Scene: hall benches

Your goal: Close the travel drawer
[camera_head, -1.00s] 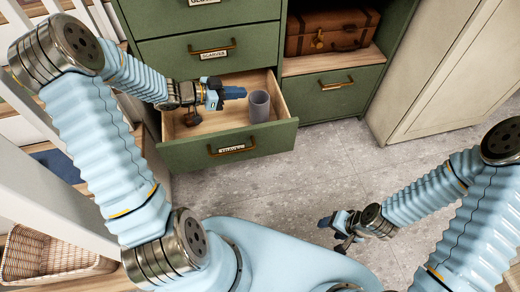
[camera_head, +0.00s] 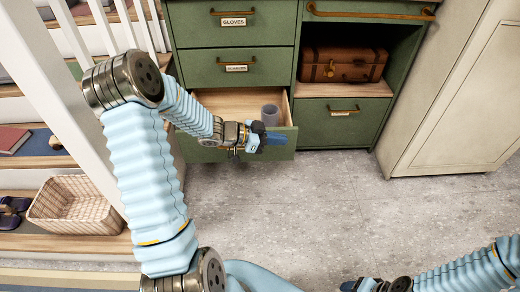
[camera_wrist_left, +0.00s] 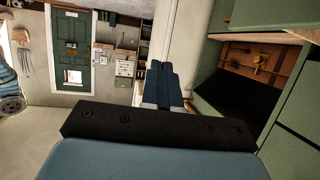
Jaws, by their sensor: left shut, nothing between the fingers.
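The travel drawer (camera_head: 285,153) is the green bottom-left drawer of the cabinet. It stands open, its wooden inside showing from above. A grey cup (camera_head: 270,114) stands inside it near the right side. My left gripper (camera_head: 281,140) is shut and empty, overlapping the drawer front, with its fingers pointing right. The gripper and arm hide the drawer's handle and label. I cannot tell whether it touches the front. Its blue fingers lie together in the left wrist view (camera_wrist_left: 164,84). My right gripper (camera_head: 350,286) is only partly visible at the bottom edge, low over the floor.
Closed drawers, including one labelled gloves (camera_head: 233,22), are above. A brown suitcase (camera_head: 343,64) sits in the open compartment at right, above a closed drawer (camera_head: 342,122). A cream cupboard (camera_head: 460,110) stands further right. A wicker basket (camera_head: 75,205) is at left. The grey floor in front is clear.

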